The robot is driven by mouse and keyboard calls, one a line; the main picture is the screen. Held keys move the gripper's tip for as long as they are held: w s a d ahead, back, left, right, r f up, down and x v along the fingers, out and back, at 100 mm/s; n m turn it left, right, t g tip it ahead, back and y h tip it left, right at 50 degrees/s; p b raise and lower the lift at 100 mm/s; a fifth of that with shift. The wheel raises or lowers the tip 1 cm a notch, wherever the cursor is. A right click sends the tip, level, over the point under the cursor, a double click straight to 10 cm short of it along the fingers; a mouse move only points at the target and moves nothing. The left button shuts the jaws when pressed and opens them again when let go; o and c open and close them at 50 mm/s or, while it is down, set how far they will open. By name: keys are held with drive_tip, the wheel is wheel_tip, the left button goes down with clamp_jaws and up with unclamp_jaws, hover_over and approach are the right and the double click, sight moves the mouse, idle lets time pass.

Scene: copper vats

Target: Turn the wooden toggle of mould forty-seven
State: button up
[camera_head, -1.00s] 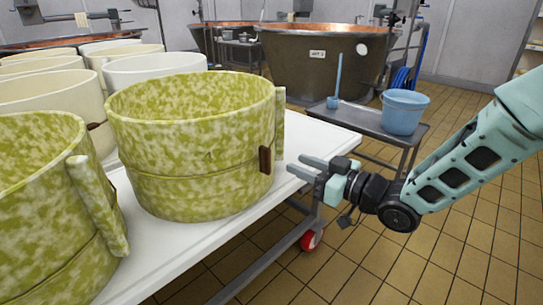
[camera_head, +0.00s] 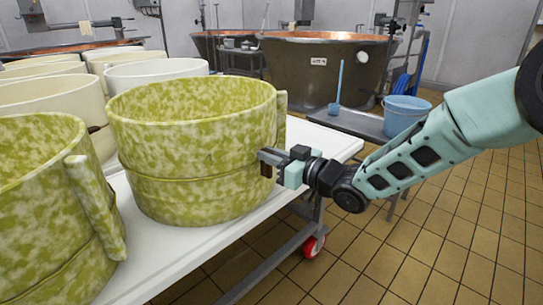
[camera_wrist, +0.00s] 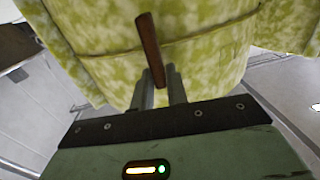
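The green-and-cream mottled mould (camera_head: 190,150) stands at the front of the white table. A faint mark on its side is too small to read as a number. Its dark brown wooden toggle (camera_wrist: 149,45) shows in the wrist view, slightly tilted, its top leaning left. In the head view my gripper (camera_head: 264,155) is at the mould's right side and hides most of the toggle. In the wrist view my gripper's fingers (camera_wrist: 161,85) stand close on either side of the toggle's lower end and look shut on it.
A second mottled mould (camera_head: 45,210) stands at the left front, with several cream moulds (camera_head: 45,97) behind. The white table (camera_head: 312,143) ends just right of my gripper. A blue bucket (camera_head: 403,115) sits on a low stand. Tiled floor (camera_head: 430,240) is clear at right.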

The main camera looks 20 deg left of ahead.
clamp_jaws()
drive_tip(key=n+b, duration=0.2)
drive_tip(key=n, duration=0.1)
drive_tip(key=s+n+b, duration=0.1)
drive_tip(key=shift+a+f+n, duration=0.15)
drive_tip(key=shift+f+n, duration=0.15)
drive_tip(key=n+b, duration=0.3)
drive_tip(key=s+f+n+b, duration=0.1)
drive_tip(key=n+b, duration=0.1)
drive_tip(key=shift+a, duration=0.15)
drive_tip(key=n+b, duration=0.3)
drive_tip(key=f+n+b, duration=0.1)
drive_tip(key=b, duration=0.1)
drive_tip(key=shift+s+a+n, duration=0.1)
drive_tip(key=shift+s+n, duration=0.25)
drive_tip(key=shift+n, duration=0.05)
drive_tip(key=n+b, duration=0.1)
drive_tip(key=b, duration=0.1)
drive_tip(key=n+b, duration=0.2)
drive_tip(key=shift+f+n, duration=0.25)
drive_tip(key=shift+n, duration=0.05)
